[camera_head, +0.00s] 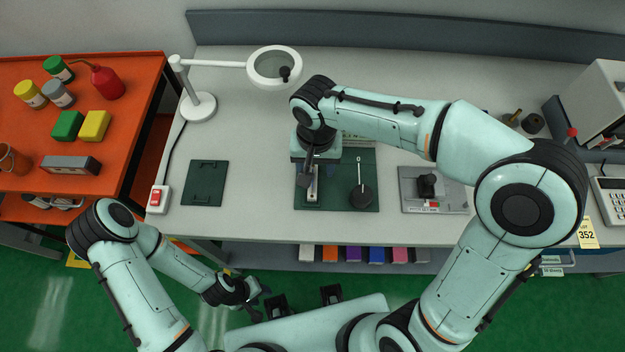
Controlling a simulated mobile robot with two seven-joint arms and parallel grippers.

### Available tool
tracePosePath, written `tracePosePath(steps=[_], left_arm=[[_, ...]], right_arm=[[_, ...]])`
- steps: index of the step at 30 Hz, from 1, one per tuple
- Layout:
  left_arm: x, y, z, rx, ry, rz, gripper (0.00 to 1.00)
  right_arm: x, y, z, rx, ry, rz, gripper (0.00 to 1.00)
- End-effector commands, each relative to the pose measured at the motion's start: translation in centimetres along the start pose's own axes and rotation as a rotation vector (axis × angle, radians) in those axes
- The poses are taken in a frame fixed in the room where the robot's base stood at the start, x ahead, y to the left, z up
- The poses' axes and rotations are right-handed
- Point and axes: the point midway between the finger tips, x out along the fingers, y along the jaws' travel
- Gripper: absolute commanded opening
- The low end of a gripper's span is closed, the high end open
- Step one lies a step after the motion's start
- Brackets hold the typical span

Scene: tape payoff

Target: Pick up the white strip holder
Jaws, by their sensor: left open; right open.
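A narrow whitish piece (313,188), which looks like the white strip holder, stands on the left part of the dark green mat (340,205). My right gripper (309,176) is open and sits right over it, with the fingers pointing down around its upper part. The gripper and wrist hide much of the piece, and I cannot tell whether the fingers touch it. My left gripper (256,298) is open and empty, low in front of the table's front edge and away from the mat.
A black round-based tool (361,196) stands on the mat to the right. A grey fixture plate (409,203) lies further right, and a dark green plate (205,183) lies left. A magnifier lamp (198,107) and a red switch box (158,199) stand at the left.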

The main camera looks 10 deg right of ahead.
Motion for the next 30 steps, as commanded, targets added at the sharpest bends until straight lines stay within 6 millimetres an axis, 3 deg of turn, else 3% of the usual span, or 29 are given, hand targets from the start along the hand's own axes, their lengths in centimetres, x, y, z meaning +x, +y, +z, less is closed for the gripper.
tracePosePath(steps=[5,15,23,28,30], left_arm=[[0.1,0.0,0.0,0.000,0.000,0.000,0.43],[0.2,-0.1,0.0,0.000,0.000,0.000,0.43],[0.2,-0.1,0.0,0.000,0.000,0.000,0.43],[0.2,-0.1,0.0,0.000,0.000,0.000,0.43],[0.2,-0.1,0.0,0.000,0.000,0.000,0.43]], right_arm=[[1.2,-0.1,0.0,0.000,-0.001,0.001,0.53],[5.6,-0.5,0.2,0.000,-0.001,0.001,0.53],[5.8,-0.6,0.1,0.000,0.001,-0.001,0.53],[5.8,-0.6,0.1,0.000,0.001,-0.001,0.01],[5.8,-0.6,0.1,0.000,0.001,-0.001,0.00]])
